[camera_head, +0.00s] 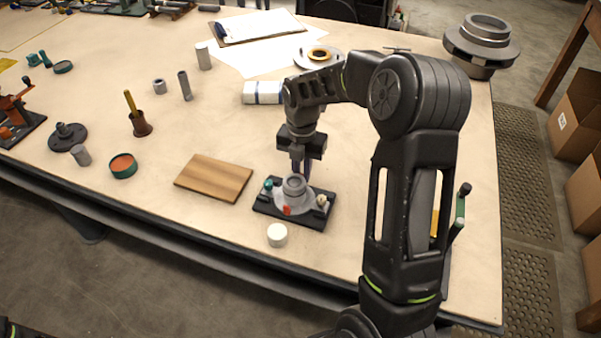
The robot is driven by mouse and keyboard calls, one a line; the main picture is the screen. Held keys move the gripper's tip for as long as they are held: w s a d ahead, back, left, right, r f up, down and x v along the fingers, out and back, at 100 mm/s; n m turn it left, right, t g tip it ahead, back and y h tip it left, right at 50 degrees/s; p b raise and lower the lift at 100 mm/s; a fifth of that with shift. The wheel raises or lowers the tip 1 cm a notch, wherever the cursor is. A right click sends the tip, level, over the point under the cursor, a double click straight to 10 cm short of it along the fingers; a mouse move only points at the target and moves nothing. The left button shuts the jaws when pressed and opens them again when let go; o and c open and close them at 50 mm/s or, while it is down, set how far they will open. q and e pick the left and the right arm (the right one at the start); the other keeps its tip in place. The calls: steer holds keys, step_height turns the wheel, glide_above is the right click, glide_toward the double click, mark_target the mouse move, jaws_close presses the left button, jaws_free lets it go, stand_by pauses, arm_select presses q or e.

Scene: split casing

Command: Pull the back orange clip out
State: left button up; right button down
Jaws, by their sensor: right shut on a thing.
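The split casing (294,190) is a grey round housing on a dark base plate (266,208), near the front middle of the table. One orange clip (287,211) shows on its front side. My right gripper (301,172) points down at the back of the casing. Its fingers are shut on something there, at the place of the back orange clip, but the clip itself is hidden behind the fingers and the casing. My left gripper is not in view.
A wooden board (214,178) lies left of the casing, and a white round piece (277,235) stands in front. A brass-coloured hand tool (138,119), a green-rimmed tin (123,165) and grey cylinders are farther left. A white-blue bundle (263,92) lies behind.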

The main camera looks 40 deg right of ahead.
steer(key=c, duration=1.4)
jaws_free()
steer(key=shift+w+d, duration=0.15)
steer(key=shift+d, duration=0.05)
step_height(320, 180, up, 8)
steer(key=shift+f+b, duration=0.1)
steer(key=shift+b, duration=0.3)
